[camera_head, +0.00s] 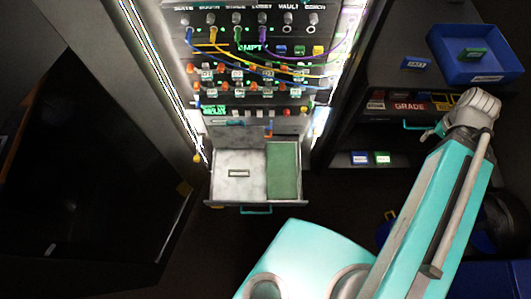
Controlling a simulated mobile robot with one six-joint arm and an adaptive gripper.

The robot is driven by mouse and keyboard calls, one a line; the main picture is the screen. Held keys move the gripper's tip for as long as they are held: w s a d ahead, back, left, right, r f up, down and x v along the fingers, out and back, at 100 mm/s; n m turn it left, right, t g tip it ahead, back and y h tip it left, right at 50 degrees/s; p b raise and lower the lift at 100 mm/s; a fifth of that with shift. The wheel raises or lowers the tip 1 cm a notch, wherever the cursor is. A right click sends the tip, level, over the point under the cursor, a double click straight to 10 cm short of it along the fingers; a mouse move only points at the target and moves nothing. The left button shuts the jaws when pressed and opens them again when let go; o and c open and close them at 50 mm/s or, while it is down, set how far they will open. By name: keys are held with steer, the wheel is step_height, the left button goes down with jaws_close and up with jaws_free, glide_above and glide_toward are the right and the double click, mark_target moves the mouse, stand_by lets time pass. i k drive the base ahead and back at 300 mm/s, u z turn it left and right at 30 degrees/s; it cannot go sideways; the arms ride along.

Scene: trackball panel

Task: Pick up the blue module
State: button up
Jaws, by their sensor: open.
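A small blue module (415,63) with a pale label lies on the upper shelf at the right, just left of a blue bin. Another small blue labelled piece (360,157) sits on a lower ledge, beside a green one (382,157). I cannot tell which of the two the task means. My teal arm rises from the bottom centre to a grey joint near the shelf unit at the right. I cannot make out my gripper or its fingertips. Nothing is seen touching either blue piece.
A blue bin (475,62) holding a green module (472,54) stands on the upper shelf. A panel of cables, knobs and switches (262,60) stands in the middle. Below it, an open drawer (238,188) with a green section juts out. A dark cabinet (95,150) fills the left.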

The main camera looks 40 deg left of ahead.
mark_target(415, 64)
steer(key=u, duration=2.7)
steer(key=k, duration=0.7)
steer(key=z, duration=0.5)
